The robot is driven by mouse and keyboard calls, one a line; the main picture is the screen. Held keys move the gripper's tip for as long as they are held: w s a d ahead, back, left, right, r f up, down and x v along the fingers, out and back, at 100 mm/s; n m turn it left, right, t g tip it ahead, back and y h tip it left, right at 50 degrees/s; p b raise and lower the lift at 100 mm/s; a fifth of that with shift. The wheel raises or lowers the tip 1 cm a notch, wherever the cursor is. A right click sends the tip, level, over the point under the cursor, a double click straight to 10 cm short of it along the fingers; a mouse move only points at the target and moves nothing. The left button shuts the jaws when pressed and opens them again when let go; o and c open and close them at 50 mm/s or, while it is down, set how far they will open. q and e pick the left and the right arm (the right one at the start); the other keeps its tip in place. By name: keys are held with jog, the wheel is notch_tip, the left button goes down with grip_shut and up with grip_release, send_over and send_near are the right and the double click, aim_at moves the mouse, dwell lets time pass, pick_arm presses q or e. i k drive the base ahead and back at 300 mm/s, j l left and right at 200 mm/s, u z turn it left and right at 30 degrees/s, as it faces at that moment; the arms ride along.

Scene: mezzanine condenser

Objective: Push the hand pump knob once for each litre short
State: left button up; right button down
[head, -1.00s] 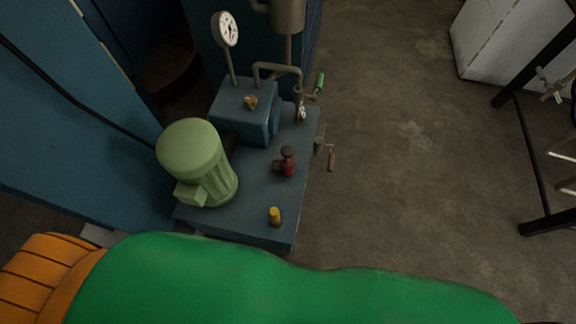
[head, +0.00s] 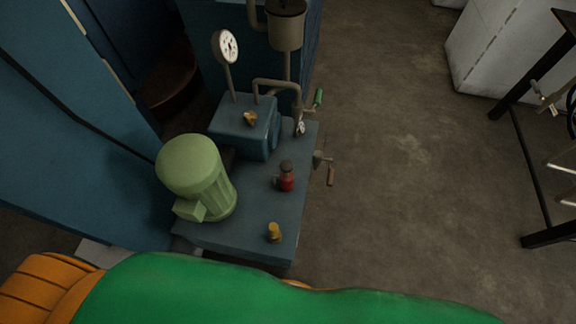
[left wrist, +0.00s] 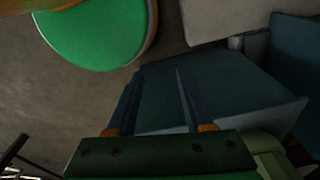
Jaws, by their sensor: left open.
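A blue pump bench (head: 225,232) carries a small red fitting with a dark knob (head: 287,177), a yellow knob (head: 273,231) near the front edge and a brass fitting (head: 250,118) on a blue block. I cannot tell for certain which is the hand pump knob. A round white dial gauge (head: 228,46) stands on a pipe at the back; its reading is too small to tell. In the left wrist view my left gripper (left wrist: 158,76) is open and empty, its two fingers apart in front of a dark blue surface. Neither gripper shows in the head view.
A green motor (head: 196,178) stands on the bench's left side. A pipe with a green-handled valve (head: 318,98) and a red-brown handle (head: 331,176) stick out on the right. A grey pot (head: 287,30) hangs behind. The floor (head: 410,180) to the right is clear up to a black frame (head: 530,170).

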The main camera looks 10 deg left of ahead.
aim_at(286, 166)
jog(key=i+l+u, duration=0.3)
jog(key=l+u, duration=0.3)
jog(key=i+l+u, duration=0.1)
jog(key=l+u, duration=0.2)
jog(key=l, duration=0.25)
jog(key=l+u, duration=0.3)
jog(key=l, duration=0.15)
